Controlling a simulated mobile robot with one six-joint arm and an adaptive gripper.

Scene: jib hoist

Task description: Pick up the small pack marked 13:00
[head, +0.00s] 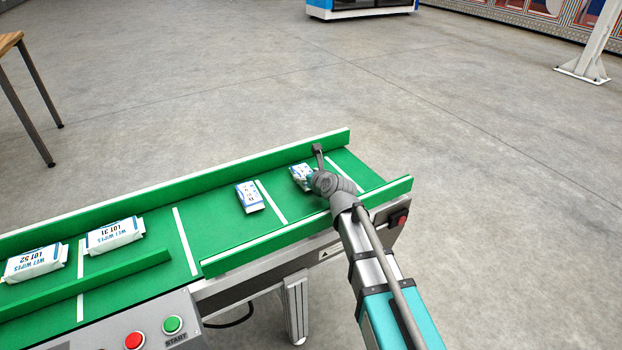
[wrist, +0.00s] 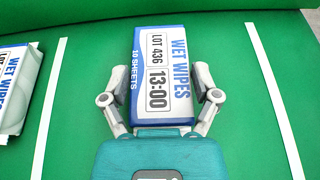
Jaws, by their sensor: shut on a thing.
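The small pack marked 13:00 (wrist: 164,70) is a white and blue wet wipes pack with LOT 436 on its label. In the wrist view it lies between the two fingers of my gripper (wrist: 161,98), which is shut on it by its sides. In the head view the pack (head: 300,174) shows at the right end of the green conveyor (head: 225,235), partly hidden by my gripper (head: 318,178). I cannot tell whether it still touches the belt.
Another small pack (head: 250,197) lies to the left; its edge shows in the wrist view (wrist: 18,90). Two larger wet wipes packs (head: 115,235) (head: 36,262) lie farther left. Green side walls (head: 190,191) border the belt. A control box with red and green buttons (head: 134,340) stands in front.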

